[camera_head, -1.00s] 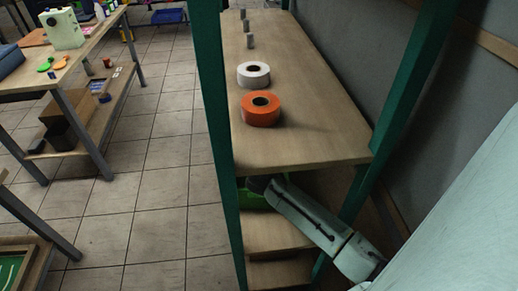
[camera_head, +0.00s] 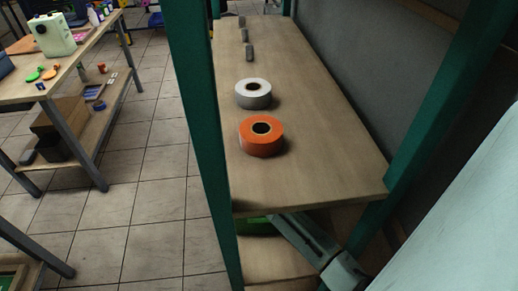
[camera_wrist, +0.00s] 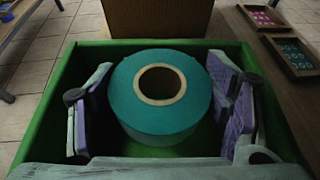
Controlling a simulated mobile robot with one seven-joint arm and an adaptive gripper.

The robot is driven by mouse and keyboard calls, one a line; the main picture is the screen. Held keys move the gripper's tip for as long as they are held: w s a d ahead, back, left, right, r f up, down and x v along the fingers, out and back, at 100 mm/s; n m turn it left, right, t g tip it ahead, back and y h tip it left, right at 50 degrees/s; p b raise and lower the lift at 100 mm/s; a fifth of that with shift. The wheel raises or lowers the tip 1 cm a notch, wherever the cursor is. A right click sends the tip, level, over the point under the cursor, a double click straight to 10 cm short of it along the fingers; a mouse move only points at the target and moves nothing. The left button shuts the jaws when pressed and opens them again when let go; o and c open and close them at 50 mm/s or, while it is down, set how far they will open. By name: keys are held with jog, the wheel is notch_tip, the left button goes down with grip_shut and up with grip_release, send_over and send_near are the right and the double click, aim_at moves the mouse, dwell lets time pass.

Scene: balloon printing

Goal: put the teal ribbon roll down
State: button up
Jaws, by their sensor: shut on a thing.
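The teal ribbon roll (camera_wrist: 160,118) lies flat side up in the wrist view, with a tan core ring around its hole. My gripper (camera_wrist: 162,78) is shut on it, with one purple-padded finger at each side. Roll and fingers are inside the walls of a green crate (camera_wrist: 45,110). I cannot tell whether the roll touches the crate's floor. In the head view the green crate (camera_head: 258,227) shows only partly, below the shelf's top board. The roll and my fingers are hidden there.
An orange roll (camera_head: 261,142) and a white roll (camera_head: 253,95) stand on the top board (camera_head: 310,165), between green posts (camera_head: 199,120). In the wrist view a cardboard box (camera_wrist: 158,18) stands behind the crate, and small trays (camera_wrist: 290,52) lie at right.

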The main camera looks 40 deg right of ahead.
jog(key=shift+f+b, duration=0.45)
jog(key=shift+f, duration=1.65)
jog(key=shift+f+b, duration=0.45)
jog(key=shift+f, duration=0.2)
jog(key=o, duration=1.2)
jog(key=shift+r, duration=0.2)
